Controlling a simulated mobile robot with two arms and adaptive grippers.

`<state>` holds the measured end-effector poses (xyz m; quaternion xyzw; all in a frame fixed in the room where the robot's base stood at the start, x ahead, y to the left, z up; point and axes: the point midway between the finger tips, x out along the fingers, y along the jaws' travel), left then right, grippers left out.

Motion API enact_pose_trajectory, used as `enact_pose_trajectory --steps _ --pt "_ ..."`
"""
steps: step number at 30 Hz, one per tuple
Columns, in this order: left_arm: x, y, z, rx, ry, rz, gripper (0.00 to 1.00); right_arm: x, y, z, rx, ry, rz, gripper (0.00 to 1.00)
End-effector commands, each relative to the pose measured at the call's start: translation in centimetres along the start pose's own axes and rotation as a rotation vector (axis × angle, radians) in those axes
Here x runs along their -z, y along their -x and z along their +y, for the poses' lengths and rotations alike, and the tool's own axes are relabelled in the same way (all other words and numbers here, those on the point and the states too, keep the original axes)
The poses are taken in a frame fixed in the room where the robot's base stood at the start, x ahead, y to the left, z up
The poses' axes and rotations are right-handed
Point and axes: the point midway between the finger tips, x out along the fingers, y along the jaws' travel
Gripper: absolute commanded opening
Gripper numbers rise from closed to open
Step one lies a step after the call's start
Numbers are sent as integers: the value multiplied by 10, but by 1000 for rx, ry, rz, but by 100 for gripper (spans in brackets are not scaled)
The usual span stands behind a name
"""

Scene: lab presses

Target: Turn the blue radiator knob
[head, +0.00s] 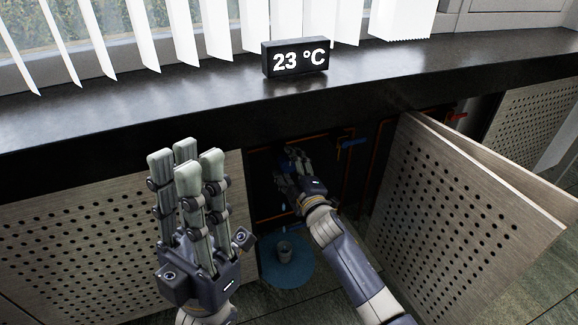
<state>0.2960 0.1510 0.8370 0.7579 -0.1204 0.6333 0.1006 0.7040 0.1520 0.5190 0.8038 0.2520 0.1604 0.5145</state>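Inside the open cabinet, a small blue part, which looks like the blue radiator knob (291,151), shows at the fingertips of my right gripper (289,166). The fingers cover most of it, and I cannot tell whether they touch or grip it. A blue valve handle (354,143) sits on the pipes to the right of that gripper. My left gripper (186,167) is raised in front of the left cabinet panel, fingers pointing up with gaps between them, open and empty.
A perforated door (455,215) stands open at the right of the cabinet. A cup (284,251) stands on a blue round patch (298,272) on the floor below. A black counter (190,98) overhangs, bearing a display (296,60) reading 23 °C. A red handle (456,116) shows behind the door.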

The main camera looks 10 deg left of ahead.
Motion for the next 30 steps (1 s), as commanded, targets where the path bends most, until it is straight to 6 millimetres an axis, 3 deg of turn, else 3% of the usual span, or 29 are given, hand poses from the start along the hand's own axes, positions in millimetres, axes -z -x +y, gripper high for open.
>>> enact_pose_trajectory --steps 8,14,30 --pt "-1 1 -1 2 -2 -4 18 0 1 1 -1 -1 0 59" --pt "0 0 0 1 -1 -2 18 -2 17 0 -1 1 -1 59" --pt "0 0 0 0 -1 0 18 0 102 -1 1 -1 0 59"
